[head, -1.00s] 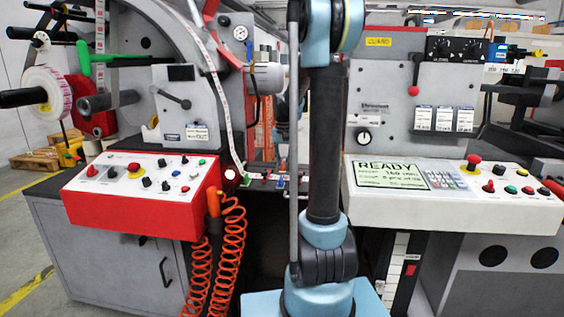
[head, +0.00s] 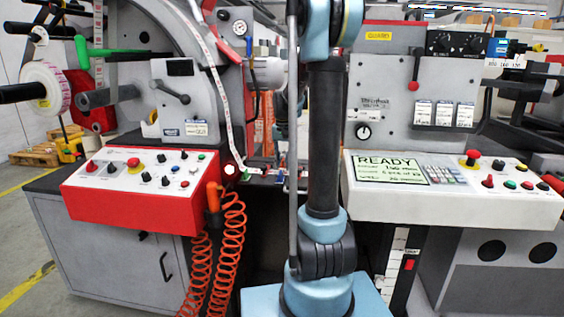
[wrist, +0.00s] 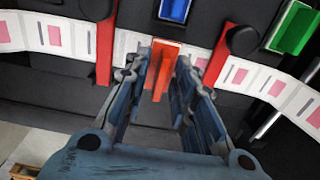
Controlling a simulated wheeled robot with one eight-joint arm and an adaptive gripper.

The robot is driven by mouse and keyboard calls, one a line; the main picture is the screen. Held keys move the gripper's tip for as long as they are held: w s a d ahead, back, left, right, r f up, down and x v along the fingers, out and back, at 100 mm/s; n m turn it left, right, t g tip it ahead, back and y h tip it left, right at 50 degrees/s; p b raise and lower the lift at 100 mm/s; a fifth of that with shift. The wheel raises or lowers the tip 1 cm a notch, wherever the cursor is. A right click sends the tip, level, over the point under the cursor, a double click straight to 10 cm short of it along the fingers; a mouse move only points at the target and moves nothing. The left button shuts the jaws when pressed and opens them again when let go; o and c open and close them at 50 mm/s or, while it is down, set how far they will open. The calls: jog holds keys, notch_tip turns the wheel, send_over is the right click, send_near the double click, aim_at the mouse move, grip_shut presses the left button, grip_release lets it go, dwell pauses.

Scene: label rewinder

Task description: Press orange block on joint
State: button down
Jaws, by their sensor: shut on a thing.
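My gripper (wrist: 164,84) shows in the wrist view with its two blue-grey fingers closed on an orange block (wrist: 166,64). The block is held upright in front of the white label web with pink labels (wrist: 52,34). It lies between two red bars (wrist: 105,50) that cross the web. The joint is not clearly seen; the block and fingers cover that stretch of web. I cannot tell whether the block touches the web. In the head view my arm hides the gripper and the block.
A blue block (wrist: 174,9) and a green block (wrist: 292,27) sit beyond the web, with dark round knobs (wrist: 243,40) near the bars. In the head view stand a red control panel (head: 140,190) and a READY display (head: 392,170). Orange coiled hoses (head: 228,250) hang between them.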

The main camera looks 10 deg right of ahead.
jog(key=shift+f, duration=1.3)
dwell(1.9)
jog(key=shift+r, duration=2.5)
jog(key=shift+r, duration=0.1)
jog(key=shift+r, duration=1.4)
